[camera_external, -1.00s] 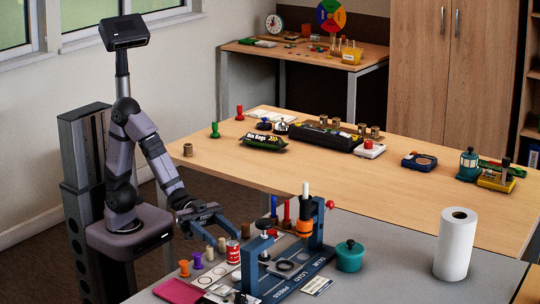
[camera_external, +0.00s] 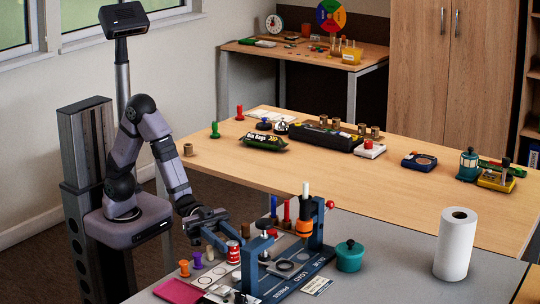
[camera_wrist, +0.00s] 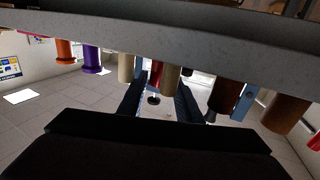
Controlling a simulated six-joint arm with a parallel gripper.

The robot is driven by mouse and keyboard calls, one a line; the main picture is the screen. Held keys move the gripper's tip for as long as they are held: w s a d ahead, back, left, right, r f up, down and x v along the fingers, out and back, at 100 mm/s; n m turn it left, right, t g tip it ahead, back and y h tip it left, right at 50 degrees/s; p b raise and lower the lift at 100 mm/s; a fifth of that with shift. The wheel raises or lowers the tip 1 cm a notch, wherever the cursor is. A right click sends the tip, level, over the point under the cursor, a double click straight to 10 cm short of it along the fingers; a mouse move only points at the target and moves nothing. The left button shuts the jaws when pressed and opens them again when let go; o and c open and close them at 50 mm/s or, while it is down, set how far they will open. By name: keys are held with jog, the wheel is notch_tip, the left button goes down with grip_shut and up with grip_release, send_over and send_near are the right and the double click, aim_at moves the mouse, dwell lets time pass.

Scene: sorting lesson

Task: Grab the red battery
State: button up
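A red can-like cylinder with pale lettering, which I take as the red battery (camera_external: 233,252), stands upright on the grey table near its left edge. In the wrist view, which looks upside down, the red battery (camera_wrist: 157,74) shows partly hidden between two beige cylinders. My gripper (camera_external: 235,238) is just above and behind it in the external view. In the wrist view my gripper (camera_wrist: 158,90) has its two dark fingers apart, with the red battery seen between them. Nothing is held. Whether the fingers touch anything cannot be told.
Beige cylinders (camera_external: 221,245), a purple one (camera_external: 197,261) and an orange one (camera_external: 184,268) stand in a row by the battery. A blue press frame (camera_external: 251,265) stands close on the right. A teal pot (camera_external: 350,257) and paper roll (camera_external: 456,245) are farther right.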

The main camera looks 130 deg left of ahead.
grip_shut()
jog(key=shift+r, duration=0.1)
notch_tip(320, 180, up, 10)
jog(key=p, duration=0.3)
